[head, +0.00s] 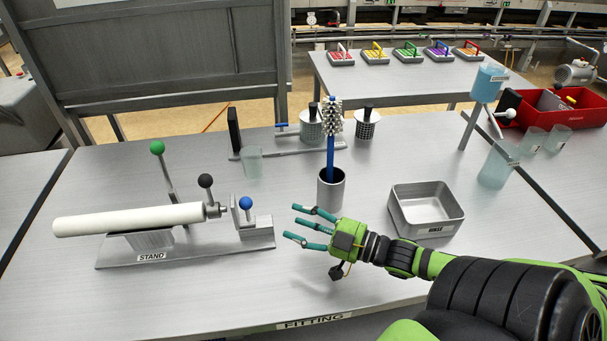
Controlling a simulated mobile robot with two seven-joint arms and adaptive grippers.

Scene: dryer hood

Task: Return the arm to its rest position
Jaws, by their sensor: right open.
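My right gripper (307,227) is green and black with teal fingers. It reaches in from the lower right over the front middle of the grey table (210,300). Its fingers are spread open with nothing between them, pointing left. The fingertips are just in front of the grey cup (331,192), apart from it in the picture. A blue-handled brush (331,125) stands upright in that cup. My left gripper is out of the picture.
A stand (185,255) with a white roller (130,219) and ball-topped levers is at left. The square RINSE tray (428,207) lies behind my right forearm. Glass beakers (497,165) and a red bin (560,108) are at right. The front left of the table is clear.

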